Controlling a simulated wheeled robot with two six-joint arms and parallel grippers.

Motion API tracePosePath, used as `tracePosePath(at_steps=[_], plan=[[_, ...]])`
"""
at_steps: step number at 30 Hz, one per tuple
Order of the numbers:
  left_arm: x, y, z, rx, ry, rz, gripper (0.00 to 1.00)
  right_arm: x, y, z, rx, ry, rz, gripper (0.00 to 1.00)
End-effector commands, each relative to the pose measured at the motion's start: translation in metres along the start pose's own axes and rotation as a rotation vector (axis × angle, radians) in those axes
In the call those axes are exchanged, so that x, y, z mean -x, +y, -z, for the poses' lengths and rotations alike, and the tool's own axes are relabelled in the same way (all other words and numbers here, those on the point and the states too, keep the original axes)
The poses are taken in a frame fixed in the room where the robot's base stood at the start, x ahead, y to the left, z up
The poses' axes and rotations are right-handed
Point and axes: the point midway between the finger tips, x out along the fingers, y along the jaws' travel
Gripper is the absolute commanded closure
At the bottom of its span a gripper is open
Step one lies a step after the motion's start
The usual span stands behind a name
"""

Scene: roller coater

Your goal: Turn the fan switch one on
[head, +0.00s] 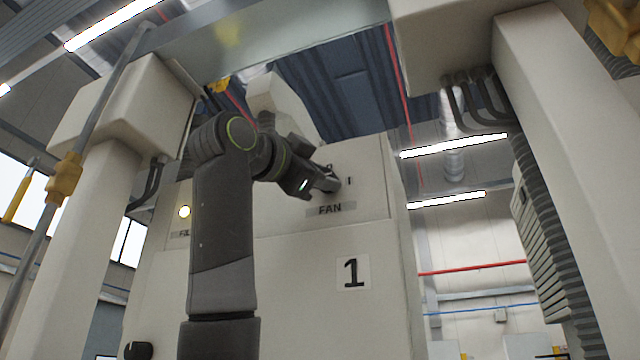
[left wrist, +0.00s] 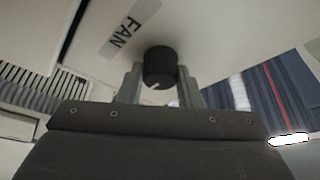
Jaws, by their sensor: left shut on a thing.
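The fan switch is a dark round knob (left wrist: 159,68) on the pale panel, above the FAN label (head: 330,209) in the head view. The label also shows in the left wrist view (left wrist: 130,28). My left gripper (head: 333,182) is at the knob, and its two fingers (left wrist: 160,84) stand on either side of it, shut on it. A light line shows on the knob's face in the left wrist view. In the head view the gripper hides most of the knob; a "1"-like mark (head: 349,181) shows to its right. My right gripper is in neither view.
The cabinet front (head: 290,270) carries a plate with the number 1 (head: 353,273). A lit round lamp (head: 184,212) is at the panel's left, and a black knob (head: 138,350) is lower left. Thick pale columns (head: 560,130) stand on both sides.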

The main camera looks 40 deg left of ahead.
Motion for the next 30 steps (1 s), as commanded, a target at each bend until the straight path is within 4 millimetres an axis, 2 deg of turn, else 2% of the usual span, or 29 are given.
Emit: tracePosePath(at_steps=[9, 10, 14, 24, 26, 30], plan=[[0.000, -0.001, 0.000, -0.002, 0.000, 0.002, 0.91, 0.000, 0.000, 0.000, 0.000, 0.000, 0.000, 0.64], [0.000, -0.001, 0.000, -0.002, 0.000, 0.002, 0.64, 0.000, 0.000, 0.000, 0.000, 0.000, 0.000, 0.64], [0.000, -0.001, 0.000, -0.001, 0.000, 0.001, 0.47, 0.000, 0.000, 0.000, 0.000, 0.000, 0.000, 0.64], [0.003, 0.000, 0.000, -0.001, 0.000, 0.001, 0.46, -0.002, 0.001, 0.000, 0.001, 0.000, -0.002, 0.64], [0.007, 0.001, -0.001, -0.001, 0.001, 0.002, 0.46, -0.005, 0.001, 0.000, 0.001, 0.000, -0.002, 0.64], [0.030, 0.003, -0.002, -0.001, 0.003, 0.004, 0.46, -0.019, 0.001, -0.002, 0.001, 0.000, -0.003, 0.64]])
